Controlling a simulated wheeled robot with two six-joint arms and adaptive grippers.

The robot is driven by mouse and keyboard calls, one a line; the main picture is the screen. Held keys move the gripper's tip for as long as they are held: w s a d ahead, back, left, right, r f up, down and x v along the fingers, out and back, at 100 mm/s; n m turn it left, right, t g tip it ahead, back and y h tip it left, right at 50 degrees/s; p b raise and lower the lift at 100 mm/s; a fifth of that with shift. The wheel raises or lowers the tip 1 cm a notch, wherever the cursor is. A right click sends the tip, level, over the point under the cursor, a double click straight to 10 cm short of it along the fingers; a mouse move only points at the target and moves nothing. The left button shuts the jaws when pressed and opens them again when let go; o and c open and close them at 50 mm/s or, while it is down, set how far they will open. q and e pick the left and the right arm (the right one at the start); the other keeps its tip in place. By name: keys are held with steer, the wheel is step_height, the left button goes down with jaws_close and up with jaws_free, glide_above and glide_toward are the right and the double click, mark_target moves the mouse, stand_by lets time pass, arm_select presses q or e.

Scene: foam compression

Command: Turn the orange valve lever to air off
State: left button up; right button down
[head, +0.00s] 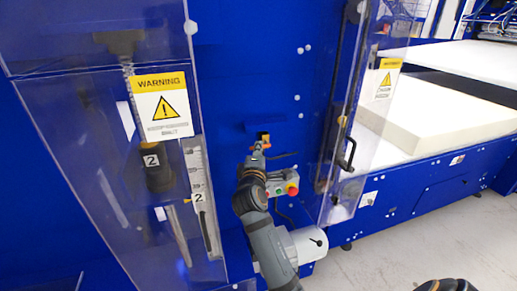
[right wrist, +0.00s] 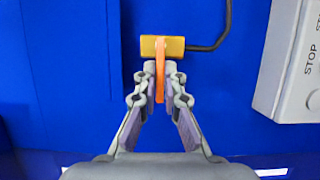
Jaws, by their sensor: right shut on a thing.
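The orange valve lever (right wrist: 160,70) shows in the right wrist view, pointing straight down from a yellow valve body (right wrist: 150,45) on the blue machine wall. My right gripper (right wrist: 160,85) is shut on the lever, with one finger on each side of it. In the head view the right gripper (head: 258,152) reaches up to the valve (head: 264,139), and its fingers partly cover the lever.
A grey control box (head: 284,186) with red and green buttons sits just right of my right wrist; its grey side (right wrist: 295,65) shows in the right wrist view. Clear guard panels with warning signs (head: 162,106) stand on both sides. White foam slabs (head: 440,110) lie at the right.

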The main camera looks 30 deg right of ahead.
arm_select(q)
steer(key=shift+r, duration=0.1)
stand_by(0.4)
arm_select(e)
steer(key=c, duration=1.5)
jaws_free()
steer(key=shift+o, duration=0.2)
steer(key=shift+r, duration=0.1)
